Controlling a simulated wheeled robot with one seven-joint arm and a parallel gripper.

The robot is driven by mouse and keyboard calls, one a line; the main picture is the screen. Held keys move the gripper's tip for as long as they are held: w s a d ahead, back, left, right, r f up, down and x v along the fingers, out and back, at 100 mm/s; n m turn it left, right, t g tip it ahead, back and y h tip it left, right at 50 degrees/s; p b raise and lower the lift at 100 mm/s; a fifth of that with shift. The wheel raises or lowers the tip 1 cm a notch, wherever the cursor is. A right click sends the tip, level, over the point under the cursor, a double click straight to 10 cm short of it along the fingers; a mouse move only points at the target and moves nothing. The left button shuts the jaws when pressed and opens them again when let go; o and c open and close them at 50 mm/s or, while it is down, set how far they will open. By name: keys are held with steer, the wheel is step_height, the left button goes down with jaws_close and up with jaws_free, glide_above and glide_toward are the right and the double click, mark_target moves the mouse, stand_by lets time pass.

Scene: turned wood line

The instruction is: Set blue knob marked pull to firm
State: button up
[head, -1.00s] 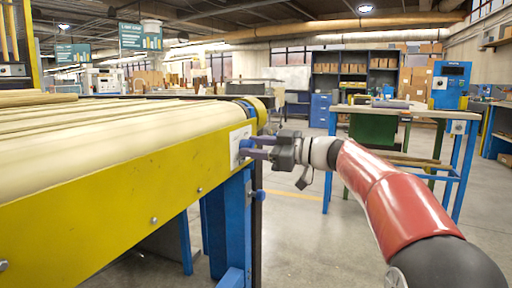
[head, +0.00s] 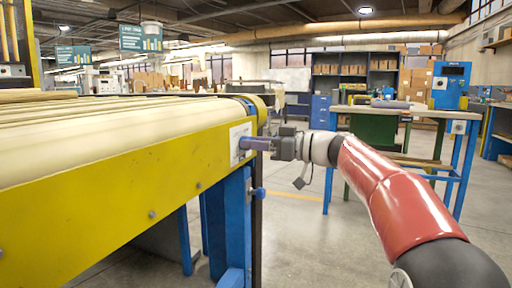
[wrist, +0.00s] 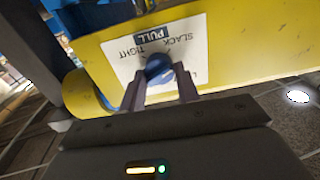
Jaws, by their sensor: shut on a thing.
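The blue knob (wrist: 158,69) sits on a white label plate (wrist: 113,59) on the end of the yellow conveyor side. The plate carries a dark "PULL" tag (wrist: 150,34) and the words "SLACK" and "TIGHT"; other lettering is partly hidden by my fingers, and I cannot read "firm". My gripper (wrist: 162,82) is shut on the knob, one finger on each side. In the head view my gripper (head: 246,144) reaches the plate (head: 236,143) from the right, its fingers hiding the knob. The knob's exact pointing direction is not clear.
The yellow conveyor (head: 120,180) with its pale rollers fills the left side. Another blue knob (head: 258,193) sticks out by the blue leg below the plate. A workbench (head: 410,112) stands behind my arm. Open floor lies between them.

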steer(key=shift+f+m+p, duration=0.2)
steer(key=shift+m+p, duration=3)
steer(key=shift+m, duration=4.7)
steer(key=shift+f+m+p, duration=0.15)
steer(key=shift+m+p, duration=3)
steer(key=shift+m, duration=4.75)
steer(key=o, duration=1)
